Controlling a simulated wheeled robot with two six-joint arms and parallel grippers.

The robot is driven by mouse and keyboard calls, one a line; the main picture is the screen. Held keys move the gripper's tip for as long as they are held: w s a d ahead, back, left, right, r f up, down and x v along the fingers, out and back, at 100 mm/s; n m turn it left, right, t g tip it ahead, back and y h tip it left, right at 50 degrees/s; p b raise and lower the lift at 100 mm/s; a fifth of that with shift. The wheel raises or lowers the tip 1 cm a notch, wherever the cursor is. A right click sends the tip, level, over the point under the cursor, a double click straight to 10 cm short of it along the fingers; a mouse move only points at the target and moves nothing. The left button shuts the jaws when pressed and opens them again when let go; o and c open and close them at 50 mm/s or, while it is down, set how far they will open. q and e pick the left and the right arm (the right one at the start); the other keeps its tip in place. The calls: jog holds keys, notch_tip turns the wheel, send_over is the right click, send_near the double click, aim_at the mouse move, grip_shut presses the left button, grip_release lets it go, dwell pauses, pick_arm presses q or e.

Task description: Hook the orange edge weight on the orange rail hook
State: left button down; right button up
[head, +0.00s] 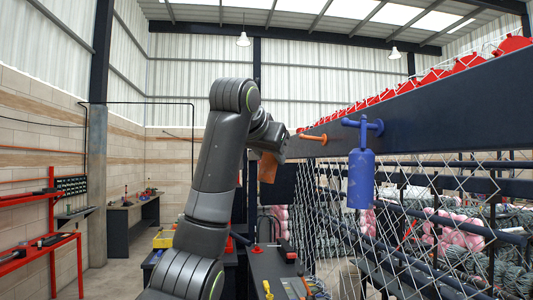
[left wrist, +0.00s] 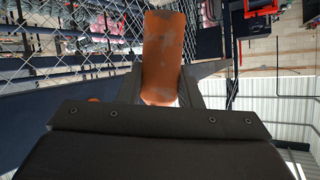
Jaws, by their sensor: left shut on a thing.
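The orange edge weight (head: 267,168) is a worn orange cylinder. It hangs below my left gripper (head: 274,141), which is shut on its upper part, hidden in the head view. In the left wrist view the orange edge weight (left wrist: 163,52) stands out between the fingers of my left gripper (left wrist: 160,92). The orange rail hook (head: 313,138) sticks out from the dark rail, just right of the gripper at about its height. The weight appears apart from the hook. A small orange bit (left wrist: 94,99) at left in the wrist view may be the hook. My right gripper is out of view.
A blue weight (head: 361,180) hangs on a blue hook (head: 372,125) farther right on the dark rail (head: 440,113). Chain-link mesh (head: 335,215) hangs below the rail. A bench with tools (head: 275,265) lies below. The space left of my arm is open.

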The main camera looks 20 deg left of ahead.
pick_arm(q)
jog(key=shift+w+d+r, duration=0.1)
jog(key=shift+w+d, duration=0.05)
jog(key=shift+d, duration=0.1)
jog(key=shift+w+d+p, duration=0.3)
jog(key=shift+d+p, duration=0.15)
jog(key=shift+d, duration=0.2)
jog(key=shift+w+d, duration=0.2)
jog(key=shift+d, duration=0.1)
dwell(0.5)
jog(key=shift+w+d+p, duration=0.5)
jog(key=shift+w+d, duration=0.05)
jog(key=shift+d, duration=0.25)
jog(key=shift+w+d+p, duration=0.5)
jog(key=shift+d+p, duration=0.05)
jog(key=shift+d, duration=0.25)
jog(key=shift+w+d+p, duration=0.5)
jog(key=shift+w+d, duration=0.05)
jog(key=shift+d, duration=0.25)
jog(key=shift+f, duration=0.2)
